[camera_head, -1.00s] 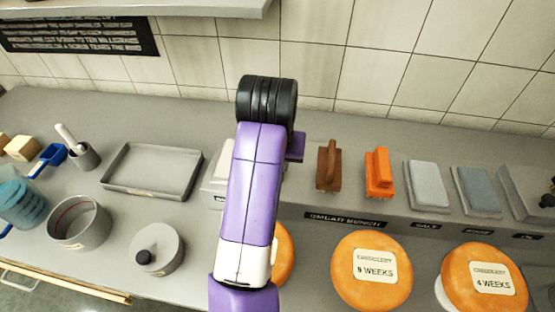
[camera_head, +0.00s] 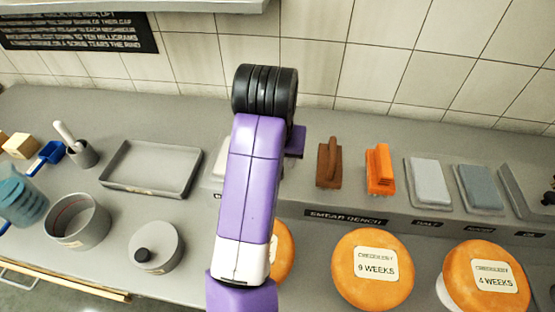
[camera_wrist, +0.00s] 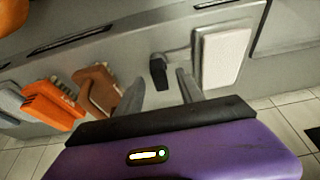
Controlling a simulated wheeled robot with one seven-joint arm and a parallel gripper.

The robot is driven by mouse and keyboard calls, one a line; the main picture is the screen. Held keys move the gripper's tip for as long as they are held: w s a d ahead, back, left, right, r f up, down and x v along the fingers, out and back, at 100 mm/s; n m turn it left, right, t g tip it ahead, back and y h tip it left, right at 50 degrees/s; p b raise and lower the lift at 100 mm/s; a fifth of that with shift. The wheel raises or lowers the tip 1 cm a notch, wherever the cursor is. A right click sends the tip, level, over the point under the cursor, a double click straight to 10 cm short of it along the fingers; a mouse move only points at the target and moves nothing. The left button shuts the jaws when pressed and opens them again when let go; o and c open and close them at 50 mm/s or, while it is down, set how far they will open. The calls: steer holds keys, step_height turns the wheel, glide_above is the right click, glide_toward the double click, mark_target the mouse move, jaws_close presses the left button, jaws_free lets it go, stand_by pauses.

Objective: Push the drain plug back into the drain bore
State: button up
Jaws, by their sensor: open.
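My gripper (camera_wrist: 158,92) shows in the wrist view with its two grey fingers apart and nothing clearly held between them. A small black block-like piece (camera_wrist: 158,73) is seen beyond the fingertips, between them, with a grey link running from it toward a white-topped fixture. I cannot tell for certain whether this is the drain plug. No drain bore can be made out. In the head view my purple arm hides my gripper and the counter behind it.
The white-topped fixture (camera_wrist: 222,58) is right of the fingers. An orange brush (camera_wrist: 52,104) and a brown brush (camera_wrist: 98,88) lie left. In the head view, cheese wheels (camera_head: 372,270) stand in front, a grey tray (camera_head: 152,188) and a knobbed pot (camera_head: 156,262) at left.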

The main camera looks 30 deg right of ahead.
steer(key=v, duration=0.5)
steer(key=shift+s+a+r, duration=0.1)
steer(key=shift+r, duration=0.25)
